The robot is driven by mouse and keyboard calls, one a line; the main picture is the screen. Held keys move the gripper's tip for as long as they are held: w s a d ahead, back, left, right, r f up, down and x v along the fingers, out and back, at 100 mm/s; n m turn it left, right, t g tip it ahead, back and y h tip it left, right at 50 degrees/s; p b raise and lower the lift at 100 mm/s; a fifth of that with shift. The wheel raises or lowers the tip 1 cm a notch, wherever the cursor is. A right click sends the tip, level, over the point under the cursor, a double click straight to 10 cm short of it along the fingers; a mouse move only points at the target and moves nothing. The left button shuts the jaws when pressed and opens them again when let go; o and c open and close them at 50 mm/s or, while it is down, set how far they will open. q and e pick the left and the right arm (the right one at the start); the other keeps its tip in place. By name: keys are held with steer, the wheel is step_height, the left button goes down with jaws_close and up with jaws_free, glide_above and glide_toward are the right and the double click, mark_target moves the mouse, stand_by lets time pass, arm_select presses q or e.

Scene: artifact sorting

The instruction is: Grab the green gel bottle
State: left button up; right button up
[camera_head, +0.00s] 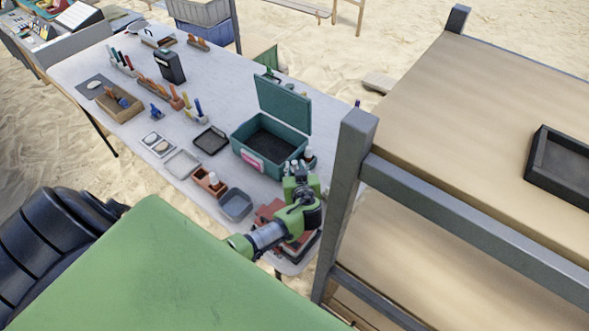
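My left gripper (298,168) is at the end of my green and dark arm, over the near right end of the long white table. It is small and partly merged with the things behind it, so I cannot tell whether its fingers are open or hold anything. It is just in front of the right side of an open teal case (243,143). Small bottle-like things (309,156) show close beside the gripper, too small to identify. I cannot clearly make out a green gel bottle. My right gripper is not in view.
A grey bin (235,205), an orange holder (209,182) and a dark tray (211,140) stand left of the gripper. Red boxes (270,214) lie beneath my arm. A shelf with a grey post (345,190) rises close on the right. The white table (205,75) has bare patches farther back.

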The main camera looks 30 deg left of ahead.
arm_select(q)
steer(key=shift+x, duration=0.75)
jaws_close()
